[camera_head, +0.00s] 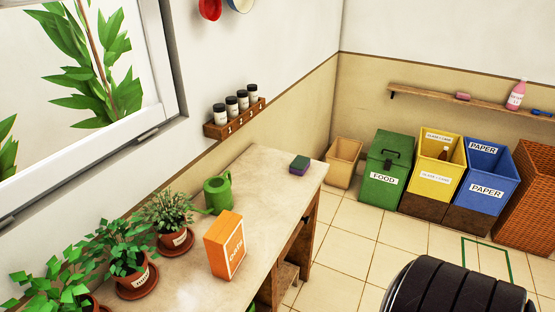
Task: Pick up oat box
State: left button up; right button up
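The oat box (225,245) is an orange carton with a white label panel on its right-hand face. It stands upright on the beige counter (262,190), near the counter's front edge. A green watering can stands just behind it and potted plants stand to its left. Nothing is holding the box. Neither of my grippers shows in the head view. A black ribbed part, likely mine, fills the bottom right corner.
Near the box are a green watering can (217,193) and potted plants (122,255). A sponge (299,165) lies at the counter's far end. A spice rack (235,118) hangs on the wall. Bins, including a green food bin (387,168), line the back wall. The tiled floor (385,235) is mostly clear.

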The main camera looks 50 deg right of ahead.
aim_at(224, 242)
jog(key=k+z, duration=0.1)
jog(key=z, duration=0.8)
